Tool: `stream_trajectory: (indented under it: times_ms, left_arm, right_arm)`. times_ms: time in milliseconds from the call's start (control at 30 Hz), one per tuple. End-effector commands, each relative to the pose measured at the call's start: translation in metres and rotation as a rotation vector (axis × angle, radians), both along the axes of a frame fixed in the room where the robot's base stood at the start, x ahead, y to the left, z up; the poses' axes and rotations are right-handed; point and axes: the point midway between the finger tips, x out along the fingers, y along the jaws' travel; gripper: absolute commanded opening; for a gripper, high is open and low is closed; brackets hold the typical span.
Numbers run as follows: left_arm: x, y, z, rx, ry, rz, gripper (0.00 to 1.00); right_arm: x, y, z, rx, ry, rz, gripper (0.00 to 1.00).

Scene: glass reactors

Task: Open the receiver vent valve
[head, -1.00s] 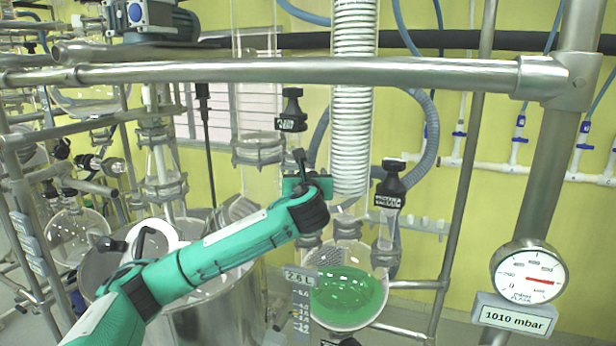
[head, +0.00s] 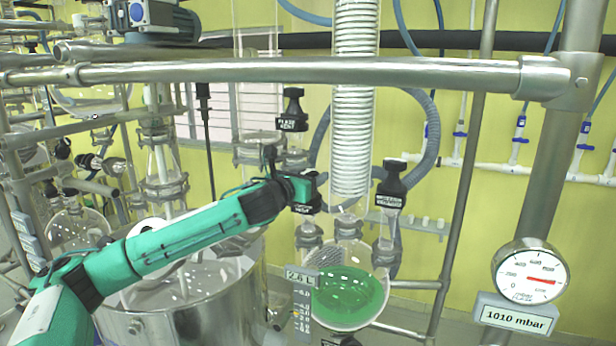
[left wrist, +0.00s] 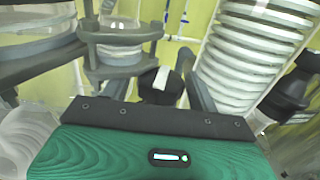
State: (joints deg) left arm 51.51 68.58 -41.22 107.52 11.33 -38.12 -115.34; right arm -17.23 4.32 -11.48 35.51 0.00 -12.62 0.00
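My left gripper (head: 312,188) is at a black valve knob (head: 304,207), which sits above the round receiver flask (head: 348,292) with green liquid. The gripper hides much of this knob, and its small label is only partly visible. In the left wrist view the black knob with a white patch (left wrist: 160,86) lies just beyond the gripper body, between the spread grey fingers (left wrist: 150,88). The gripper looks open; contact with the knob cannot be told. The knob's turn is unclear. My right gripper is not in view.
A black knob labelled as flask vent (head: 292,118) stands just above the gripper. Another labelled black knob (head: 390,190) is to the right. A steel rail (head: 280,70) crosses above. The gauge display (head: 514,316) reads 1010 mbar.

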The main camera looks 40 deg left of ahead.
Motion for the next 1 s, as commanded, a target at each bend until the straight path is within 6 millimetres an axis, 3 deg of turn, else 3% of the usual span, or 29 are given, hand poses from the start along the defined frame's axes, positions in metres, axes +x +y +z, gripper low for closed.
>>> stream_trajectory:
  times_ms: [33,167,200,467,1000]
  left_arm:
    - [0.0,-0.0001,0.0,0.0,0.0,0.0,0.52]
    - [0.0001,0.0,0.0,0.0,0.0,0.001,0.27]
    - [0.0001,0.0,0.0,0.0,0.0,0.001,0.25]
    - [0.0008,-0.0018,-0.0007,-0.001,0.001,0.083,0.25]
    - [0.0012,-0.002,0.0,-0.003,-0.001,0.506,0.25]
  right_arm:
    - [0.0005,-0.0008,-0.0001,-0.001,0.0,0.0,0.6]
    - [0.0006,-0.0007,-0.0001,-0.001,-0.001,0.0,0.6]
    - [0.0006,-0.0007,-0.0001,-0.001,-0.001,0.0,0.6]
    - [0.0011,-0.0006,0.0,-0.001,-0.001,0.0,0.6]
    - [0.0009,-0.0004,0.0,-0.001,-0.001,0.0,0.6]
